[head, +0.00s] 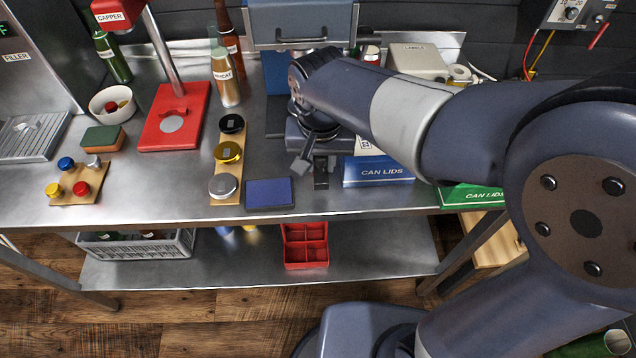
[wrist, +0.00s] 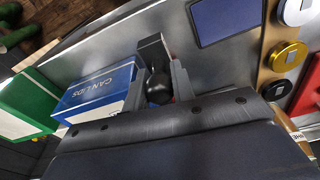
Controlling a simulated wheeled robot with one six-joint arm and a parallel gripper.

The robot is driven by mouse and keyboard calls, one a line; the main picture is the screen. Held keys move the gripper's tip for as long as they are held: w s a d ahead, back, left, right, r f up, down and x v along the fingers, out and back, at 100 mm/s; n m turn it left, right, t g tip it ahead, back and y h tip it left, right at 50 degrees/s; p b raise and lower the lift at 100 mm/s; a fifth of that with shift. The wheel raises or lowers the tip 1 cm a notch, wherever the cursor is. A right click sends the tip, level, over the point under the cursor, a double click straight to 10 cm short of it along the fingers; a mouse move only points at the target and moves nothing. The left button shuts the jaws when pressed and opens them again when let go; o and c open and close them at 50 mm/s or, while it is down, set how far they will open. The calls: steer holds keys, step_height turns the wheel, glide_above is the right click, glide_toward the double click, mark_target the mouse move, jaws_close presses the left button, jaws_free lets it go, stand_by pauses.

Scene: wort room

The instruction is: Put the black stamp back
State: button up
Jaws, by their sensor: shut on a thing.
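The black stamp (head: 321,174) is near the front of the steel bench, between the blue ink pad (head: 269,192) and the blue can lids box (head: 378,171). In the wrist view its round black handle (wrist: 159,89) is between the fingers of my gripper (wrist: 158,84), with its dark block (wrist: 150,48) beyond. My gripper (head: 312,163) is shut on the stamp. I cannot tell whether the stamp touches the bench. The ink pad also shows in the wrist view (wrist: 226,18). My arm hides part of the bench behind the stamp.
A wooden strip (head: 214,170) with black, gold and silver discs lies left of the ink pad. The red capper (head: 175,122) stands further left. A green can lids box (head: 470,196) is at the right. A red divided tray (head: 305,246) sits on the lower shelf.

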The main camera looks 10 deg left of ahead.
mark_target(320, 158)
steer(key=shift+f, duration=2.8)
steer(key=shift+f, duration=0.2)
steer(key=o, duration=0.8)
steer(key=shift+r, duration=0.1)
steer(key=r, duration=0.4)
steer(key=s+r, duration=0.1)
steer(key=r, duration=0.7)
steer(key=shift+s+d+r, duration=0.1)
steer(key=shift+s, duration=0.15)
